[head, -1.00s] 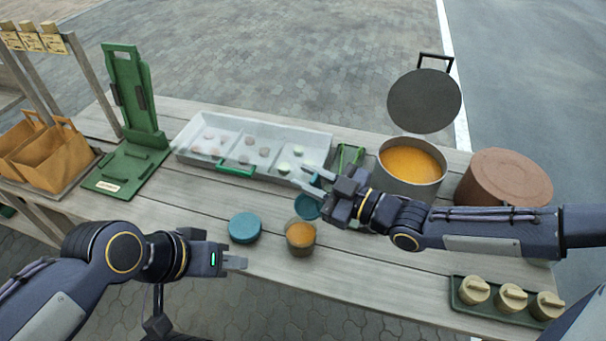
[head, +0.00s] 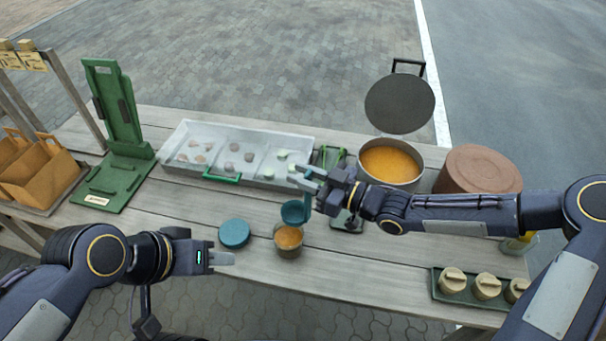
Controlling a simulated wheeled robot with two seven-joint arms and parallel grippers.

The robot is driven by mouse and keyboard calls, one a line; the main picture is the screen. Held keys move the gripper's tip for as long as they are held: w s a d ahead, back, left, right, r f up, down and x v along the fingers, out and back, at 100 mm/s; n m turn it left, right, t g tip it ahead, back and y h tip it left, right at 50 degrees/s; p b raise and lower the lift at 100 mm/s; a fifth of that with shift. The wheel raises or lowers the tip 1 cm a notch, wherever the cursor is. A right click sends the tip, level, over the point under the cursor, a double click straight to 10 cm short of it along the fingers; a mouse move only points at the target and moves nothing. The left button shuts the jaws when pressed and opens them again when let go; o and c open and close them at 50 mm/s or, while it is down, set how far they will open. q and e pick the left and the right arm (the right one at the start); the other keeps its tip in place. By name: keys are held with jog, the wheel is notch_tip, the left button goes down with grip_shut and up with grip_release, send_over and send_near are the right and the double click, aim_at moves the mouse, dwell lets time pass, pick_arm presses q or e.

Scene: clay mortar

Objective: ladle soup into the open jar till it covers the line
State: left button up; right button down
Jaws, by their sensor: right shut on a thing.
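The open jar (head: 289,243) stands on the table's front part with orange soup in it; its line cannot be made out. A teal ladle (head: 295,212) is in my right gripper (head: 306,180), which is shut on its handle. The ladle's bowl is just behind and above the jar's mouth; what it holds is hard to tell. The pot (head: 392,183) of orange soup stands at the back right, open. My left gripper (head: 223,259) is left of the jar, empty, seen edge-on, so its jaws are unclear.
A teal lid (head: 234,233) lies left of the jar. A dark round pot lid (head: 400,104) stands behind the pot. A brown round container (head: 478,172), a compartment tray (head: 172,156), a green stand (head: 122,165) and a green tray of small jars (head: 440,287) surround the work area.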

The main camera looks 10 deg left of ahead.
notch_tip(320, 180, up, 5)
jog(key=p, duration=0.3)
dwell(0.5)
